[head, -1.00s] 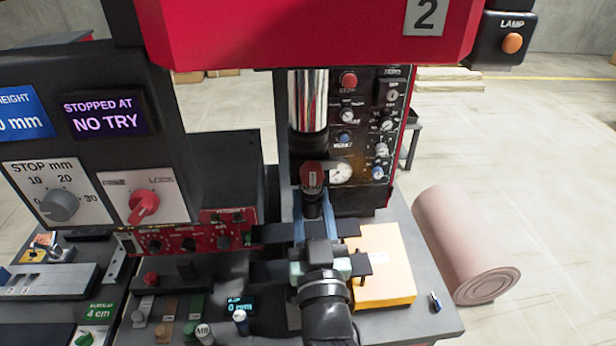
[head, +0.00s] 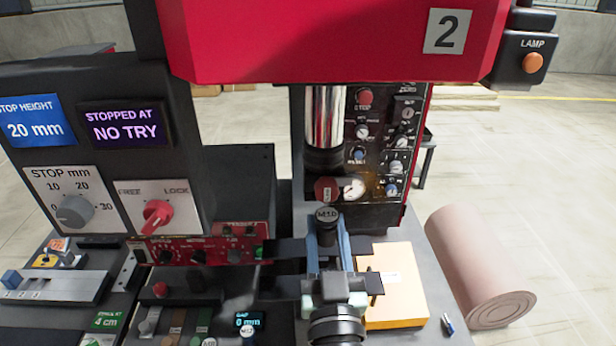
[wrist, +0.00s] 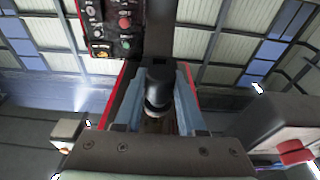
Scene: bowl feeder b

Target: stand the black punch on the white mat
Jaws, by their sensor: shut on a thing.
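The black punch (head: 327,228), a short dark cylinder with "M10" on its round top, is held upright between the blue fingers of my gripper (head: 328,246). In the wrist view the punch (wrist: 158,88) shows between the two fingers of my gripper (wrist: 158,104), with a paler band at its lower end. My gripper is shut on it, in front of the press column. I cannot make out a white mat in either view.
The red press head (head: 330,40) hangs over a shiny ram (head: 325,118). A control panel (head: 385,145) stands behind the gripper. A yellow-orange box (head: 400,310) is close on the right. The dark control cabinet (head: 95,165) and small blocks crowd the left. A pink roll (head: 470,260) lies beyond the bench.

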